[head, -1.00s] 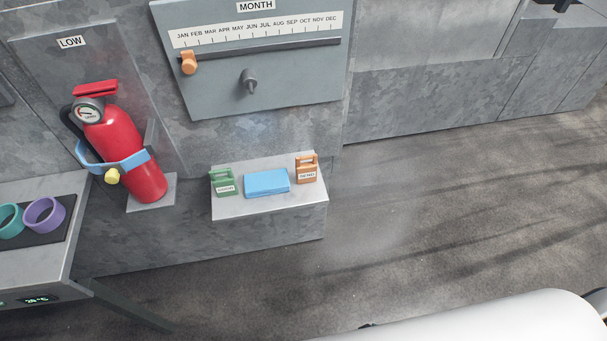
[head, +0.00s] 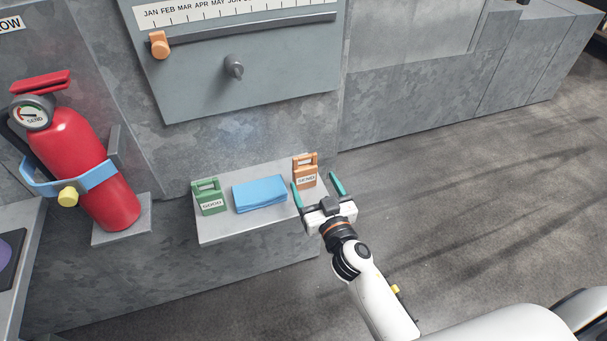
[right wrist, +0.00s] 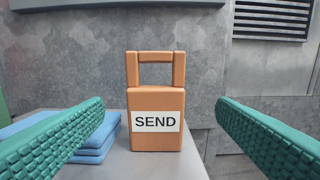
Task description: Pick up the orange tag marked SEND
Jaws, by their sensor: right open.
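The orange tag marked SEND (head: 305,172) stands upright at the right end of a small grey shelf (head: 215,230). It has a loop handle on top and a white label. In the right wrist view the tag (right wrist: 155,100) stands centred between the fingers, a little beyond them. My right gripper (head: 317,187) is open and empty, with its teal fingers pointing at the tag from the front right. In the right wrist view its fingers (right wrist: 160,135) are wide apart, and neither touches the tag. My left gripper is not in view.
A folded blue cloth (head: 259,194) lies left of the tag, and a green tag marked GOOD (head: 208,197) stands beyond it. A red fire extinguisher (head: 80,160) stands at the left. A month slider panel (head: 240,70) is on the wall above. Open floor lies to the right.

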